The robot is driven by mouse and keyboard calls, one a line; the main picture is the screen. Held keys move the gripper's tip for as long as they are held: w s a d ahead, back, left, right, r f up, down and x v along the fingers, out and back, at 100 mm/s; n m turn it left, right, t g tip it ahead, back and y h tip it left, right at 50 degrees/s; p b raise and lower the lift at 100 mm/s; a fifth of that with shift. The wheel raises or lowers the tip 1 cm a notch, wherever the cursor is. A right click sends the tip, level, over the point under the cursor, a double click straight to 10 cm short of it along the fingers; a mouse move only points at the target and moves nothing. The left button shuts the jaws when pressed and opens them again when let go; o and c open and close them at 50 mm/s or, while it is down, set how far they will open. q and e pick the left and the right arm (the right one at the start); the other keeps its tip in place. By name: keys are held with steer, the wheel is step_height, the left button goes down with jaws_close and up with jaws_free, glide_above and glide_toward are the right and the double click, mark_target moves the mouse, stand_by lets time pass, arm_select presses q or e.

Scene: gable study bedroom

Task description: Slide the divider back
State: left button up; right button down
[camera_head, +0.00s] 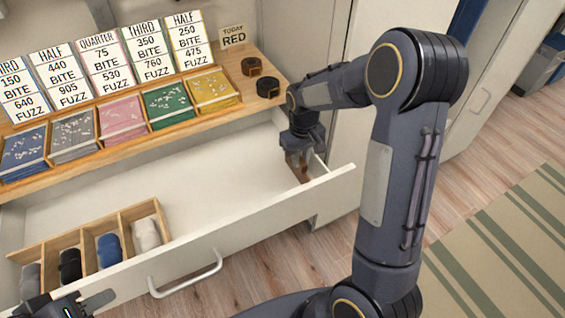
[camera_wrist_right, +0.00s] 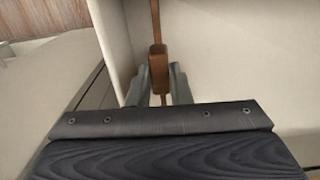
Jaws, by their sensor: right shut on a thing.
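A white drawer (camera_head: 235,225) stands pulled open below the wooden shelf. A brown wooden divider (camera_head: 302,172) is near the drawer's right end, mostly hidden by my right gripper (camera_head: 300,152) in the head view. In the right wrist view the divider (camera_wrist_right: 158,60) runs up between the two fingers of my right gripper (camera_wrist_right: 159,88), which are shut on its raised block. My left gripper (camera_head: 75,306) shows only in part at the bottom left, near the drawer front; its jaws are not clear.
A wooden sock tray (camera_head: 160,212) with several rolled socks sits at the drawer's left end. The middle of the drawer is empty. The shelf above holds coloured card stacks, price signs and two dark rolls (camera_head: 268,87). A striped rug (camera_head: 500,250) lies at right.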

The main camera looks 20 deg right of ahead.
steer(key=shift+d, duration=0.7)
steer(key=c, duration=1.3)
jaws_free()
